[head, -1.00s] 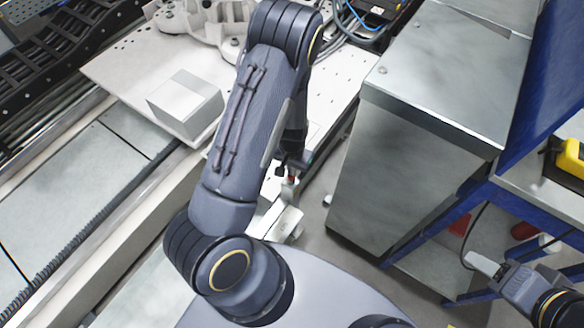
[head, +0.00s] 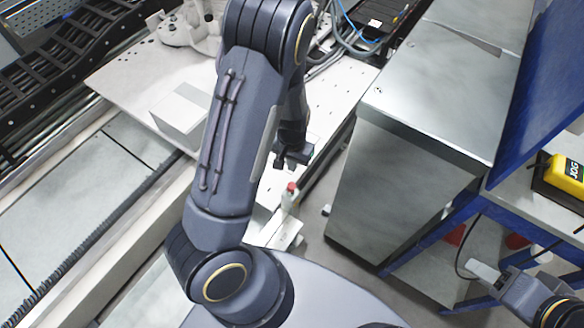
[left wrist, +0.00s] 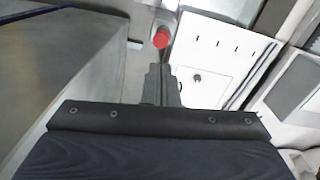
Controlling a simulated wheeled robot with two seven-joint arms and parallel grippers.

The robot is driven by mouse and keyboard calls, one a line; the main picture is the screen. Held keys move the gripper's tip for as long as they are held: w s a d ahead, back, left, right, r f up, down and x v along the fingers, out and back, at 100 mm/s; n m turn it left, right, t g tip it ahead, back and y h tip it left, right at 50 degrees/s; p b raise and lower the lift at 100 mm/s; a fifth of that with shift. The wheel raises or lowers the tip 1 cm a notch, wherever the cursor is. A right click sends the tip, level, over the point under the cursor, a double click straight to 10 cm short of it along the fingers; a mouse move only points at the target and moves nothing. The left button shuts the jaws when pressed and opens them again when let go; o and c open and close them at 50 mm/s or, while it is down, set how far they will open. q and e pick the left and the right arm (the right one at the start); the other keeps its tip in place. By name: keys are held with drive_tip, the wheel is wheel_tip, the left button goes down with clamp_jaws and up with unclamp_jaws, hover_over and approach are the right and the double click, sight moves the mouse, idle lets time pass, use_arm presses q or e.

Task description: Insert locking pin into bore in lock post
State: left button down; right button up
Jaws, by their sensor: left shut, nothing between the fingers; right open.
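A red-topped part (head: 291,187), which looks like the locking pin's head, stands on a small pale post (head: 288,201) near the plate's front edge. In the left wrist view the red round head (left wrist: 161,38) shows beyond the fingertips. How deep the pin sits, and the bore itself, cannot be seen. My left gripper (head: 283,163) is just beyond the red head in the head view, apart from it. Its fingers (left wrist: 160,76) are shut and empty in the left wrist view. My right gripper (head: 482,269) is open at the lower right, far from the post.
A pale block (head: 180,112) lies on the white plate (head: 115,80) left of my left arm. A grey metal cabinet (head: 385,185) stands close to the right of the post. A yellow jog pendant (head: 567,172) lies on the bench at the far right.

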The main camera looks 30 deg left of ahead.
idle(0.3)
use_arm(q)
drive_tip(key=b, duration=1.5)
hover_over(292, 186)
drive_tip(key=f, duration=0.4)
drive_tip(key=shift+d+f, duration=0.15)
drive_tip(key=shift+d, duration=0.1)
drive_tip(key=shift+a+b, duration=0.25)
drive_tip(key=shift+b, duration=0.15)
wheel_tip(292, 186, down, 6)
drive_tip(key=b, duration=0.5)
drive_tip(key=shift+r, duration=0.25)
drive_tip(key=shift+f, duration=0.35)
